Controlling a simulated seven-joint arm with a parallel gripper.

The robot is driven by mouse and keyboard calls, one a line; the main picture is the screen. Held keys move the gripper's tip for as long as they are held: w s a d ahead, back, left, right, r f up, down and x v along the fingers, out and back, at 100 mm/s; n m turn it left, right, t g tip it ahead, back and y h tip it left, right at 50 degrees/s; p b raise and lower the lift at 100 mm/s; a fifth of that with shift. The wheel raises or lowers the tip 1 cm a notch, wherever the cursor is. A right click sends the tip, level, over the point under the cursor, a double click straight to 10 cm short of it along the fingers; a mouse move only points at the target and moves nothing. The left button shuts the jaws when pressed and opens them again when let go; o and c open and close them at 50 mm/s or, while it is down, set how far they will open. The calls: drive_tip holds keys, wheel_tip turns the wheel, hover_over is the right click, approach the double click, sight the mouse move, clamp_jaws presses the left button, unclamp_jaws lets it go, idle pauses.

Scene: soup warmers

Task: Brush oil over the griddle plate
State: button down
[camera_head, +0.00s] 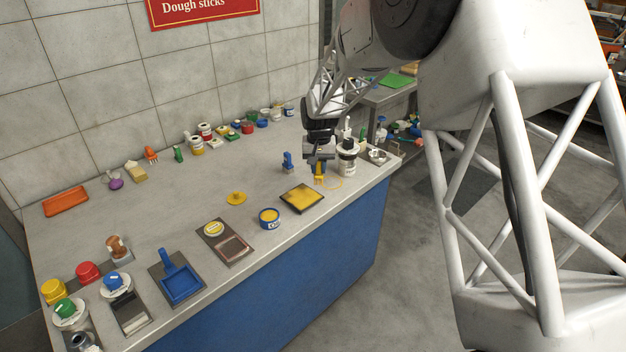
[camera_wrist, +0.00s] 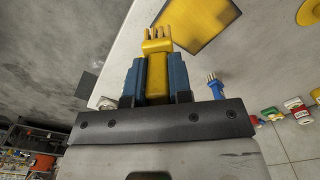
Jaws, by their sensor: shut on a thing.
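My gripper (camera_head: 319,163) is shut on a yellow brush (camera_head: 319,178) over the right part of the counter. In the wrist view the brush (camera_wrist: 157,45) stands between the two blue fingers of my gripper (camera_wrist: 157,80), its pronged end pointing away from me. The griddle plate (camera_head: 301,198), a dark-edged square with a yellow top, lies flat just left and in front of the brush. It also shows in the wrist view (camera_wrist: 196,22), beyond the brush tip. A blue tub with yellow contents (camera_head: 269,217) stands left of the plate. I cannot tell whether the brush touches anything.
A blue brush-like tool (camera_head: 288,160) stands behind the plate. A white jar with a dark top (camera_head: 347,158) and a small metal dish (camera_head: 378,156) stand to the right. Several small containers line the wall; the counter's middle is mostly clear.

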drive_tip(key=w+a, duration=0.4)
drive_tip(key=a, duration=0.7)
drive_tip(key=shift+f, duration=0.1)
